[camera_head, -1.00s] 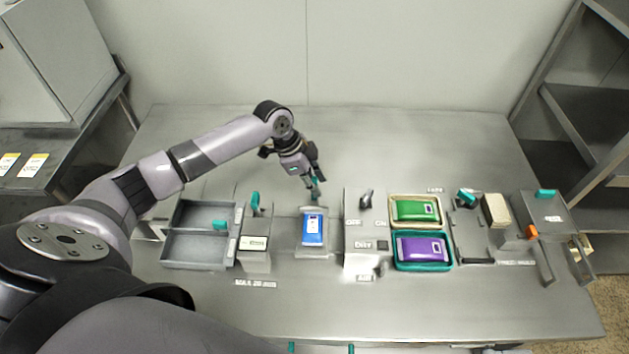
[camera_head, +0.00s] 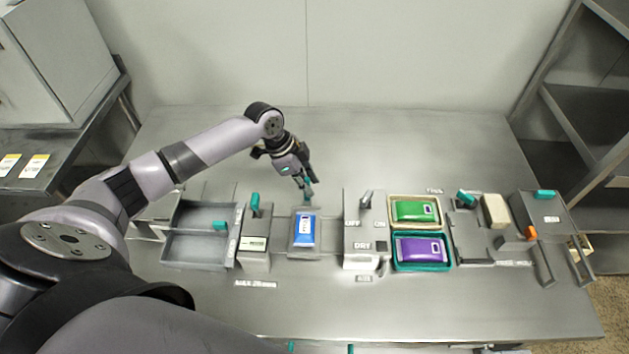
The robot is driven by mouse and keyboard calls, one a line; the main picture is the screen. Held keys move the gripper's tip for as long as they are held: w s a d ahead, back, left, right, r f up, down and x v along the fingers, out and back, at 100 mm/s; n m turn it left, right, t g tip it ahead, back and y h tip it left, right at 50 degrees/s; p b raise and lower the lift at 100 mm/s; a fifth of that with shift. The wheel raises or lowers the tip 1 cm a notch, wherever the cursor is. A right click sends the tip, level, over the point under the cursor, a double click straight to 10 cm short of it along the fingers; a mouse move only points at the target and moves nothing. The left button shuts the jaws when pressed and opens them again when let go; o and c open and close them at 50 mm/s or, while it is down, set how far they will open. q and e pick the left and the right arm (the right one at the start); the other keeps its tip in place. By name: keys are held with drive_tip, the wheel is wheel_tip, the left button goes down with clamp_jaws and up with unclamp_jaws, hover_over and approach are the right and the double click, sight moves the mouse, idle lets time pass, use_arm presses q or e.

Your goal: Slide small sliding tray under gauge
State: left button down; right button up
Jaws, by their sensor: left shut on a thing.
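The small sliding tray (camera_head: 291,252) is a grey plate with a blue pouch (camera_head: 304,229) lying on it. It sits on a track just right of the gauge (camera_head: 256,256), a grey block with a small display and an upright teal lever (camera_head: 255,204). A narrow gap shows between tray and gauge. My left gripper (camera_head: 307,188) is shut on the handle at the tray's back edge; its fingers mostly hide the handle. My right gripper is not in view.
A two-part grey bin (camera_head: 166,249) stands left of the gauge. A grey switch box (camera_head: 352,255) stands right of the tray. Beyond it are a cream tray with a green pouch (camera_head: 414,211) and a teal tray with a purple pouch (camera_head: 420,249). The table behind is clear.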

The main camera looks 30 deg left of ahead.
use_arm(q)
drive_tip(key=s+a, duration=0.1)
drive_tip(key=a, duration=0.2)
drive_tip(key=s+a, duration=0.2)
drive_tip(key=a, duration=0.1)
drive_tip(key=s+a, duration=0.1)
drive_tip(key=a, duration=0.3)
drive_tip(key=shift+s+p, duration=0.35)
drive_tip(key=shift+p, duration=0.05)
drive_tip(key=c, duration=1.4)
unclamp_jaws()
drive_tip(key=shift+s+a, duration=0.15)
drive_tip(key=shift+o, duration=0.2)
drive_tip(key=v, duration=1.2)
